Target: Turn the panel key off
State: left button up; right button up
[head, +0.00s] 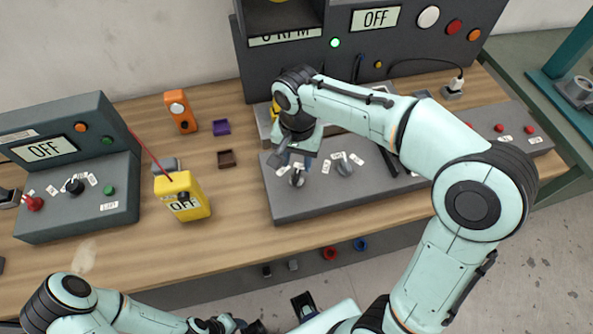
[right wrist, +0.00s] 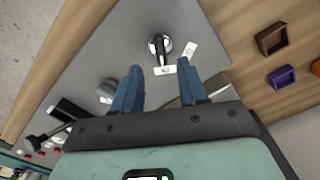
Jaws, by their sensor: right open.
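A dark panel key or turn knob (head: 297,179) with white labels beside it stands on the low grey panel (head: 290,208), in the middle of the head view. It also shows in the right wrist view as a black and silver piece (right wrist: 158,46), just beyond my fingertips. My right gripper (head: 291,162) hangs above and close to it, pointing down. In the right wrist view its two blue fingers (right wrist: 163,82) are apart with nothing between them; the key is not gripped. My left arm shows only along the bottom edge; its jaws cannot be made out.
A second knob (head: 344,168) stands right of the key. Behind is a tall dark cabinet reading OFF (head: 375,18) with a green light. A yellow canister (head: 182,195), orange device (head: 180,111) and small trays (head: 221,127) stand left. Another OFF console (head: 75,190) is far left.

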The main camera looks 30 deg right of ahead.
aim_at(297, 174)
notch_tip(297, 174, down, 6)
jog(key=shift+r, duration=0.15)
grip_shut()
